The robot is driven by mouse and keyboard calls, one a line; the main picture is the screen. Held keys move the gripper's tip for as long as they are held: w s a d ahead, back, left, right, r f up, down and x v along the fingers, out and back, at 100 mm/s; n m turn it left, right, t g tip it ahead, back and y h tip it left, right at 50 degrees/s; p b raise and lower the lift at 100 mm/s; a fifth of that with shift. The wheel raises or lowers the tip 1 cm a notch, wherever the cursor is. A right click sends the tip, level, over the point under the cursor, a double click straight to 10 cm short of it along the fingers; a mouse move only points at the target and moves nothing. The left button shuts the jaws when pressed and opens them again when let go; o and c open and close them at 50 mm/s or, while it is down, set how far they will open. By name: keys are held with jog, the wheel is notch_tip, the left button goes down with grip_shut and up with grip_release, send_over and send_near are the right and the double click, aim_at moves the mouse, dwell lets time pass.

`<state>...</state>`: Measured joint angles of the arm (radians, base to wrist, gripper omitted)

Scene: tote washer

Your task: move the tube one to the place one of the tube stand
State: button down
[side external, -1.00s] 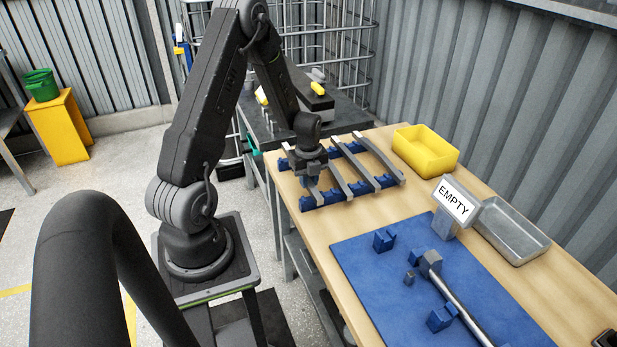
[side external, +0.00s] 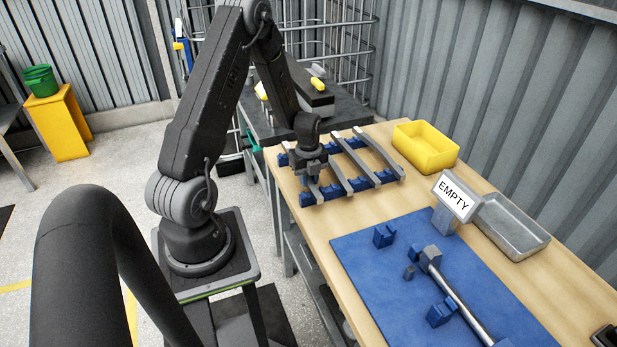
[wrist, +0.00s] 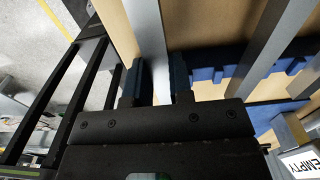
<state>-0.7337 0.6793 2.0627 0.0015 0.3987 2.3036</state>
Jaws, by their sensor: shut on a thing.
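My gripper (wrist: 157,82) points down at the left end of the blue notched tube stand (side external: 328,193) on the wooden bench. It is shut on a grey square tube (wrist: 148,35), which runs between the two fingers in the wrist view. In the side view this tube's near end (side external: 314,190) shows below the gripper, over the near blue strip; my gripper hides its middle. I cannot tell if it rests in the notches or is just above them. Other grey tubes (side external: 362,163) lie across both strips to the right. No label shows which is tube one.
A blue mat (side external: 375,290) in front holds blue blocks and a round metal bar (side external: 455,295). An "EMPTY" sign (side external: 455,197) stands by a metal tray (side external: 512,228). Bare wood lies between stand and mat.

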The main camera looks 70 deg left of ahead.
jog(key=shift+f, duration=0.15)
jog(key=c, duration=0.9)
grip_release()
jog(key=shift+c, duration=0.2)
jog(key=shift+o, duration=0.4)
jog(key=o, duration=0.9)
jog(key=shift+c, duration=0.2)
jog(key=shift+r, duration=4.55)
